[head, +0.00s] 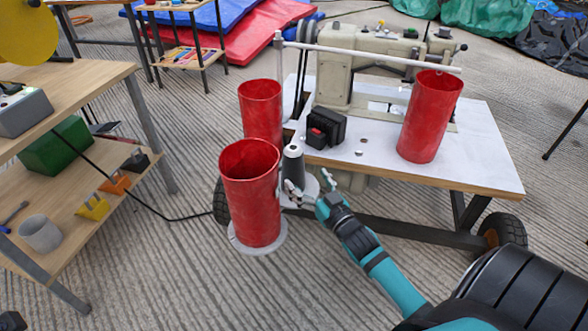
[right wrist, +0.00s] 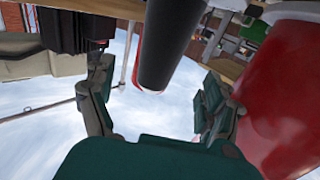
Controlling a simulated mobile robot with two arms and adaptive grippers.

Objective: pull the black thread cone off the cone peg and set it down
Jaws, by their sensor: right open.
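The black thread cone (head: 293,168) is a dark, narrow cone with a pale top. It stands upright at the left edge of the sewing table, beside a large red cylinder. In the right wrist view the black cone (right wrist: 172,45) reaches in from the top between the spread fingers. My right gripper (head: 309,186) is open at the cone's lower part, with fingers to either side; I cannot tell whether they touch it. The fingers also show in the right wrist view (right wrist: 157,92). The cone peg is hidden.
Red cylinders stand close left of the cone (head: 252,200), behind it (head: 260,110) and on the table's right (head: 430,118). A sewing machine (head: 375,68) and a black box (head: 326,128) are on the white tabletop (head: 478,150). A wooden shelf (head: 85,85) stands left.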

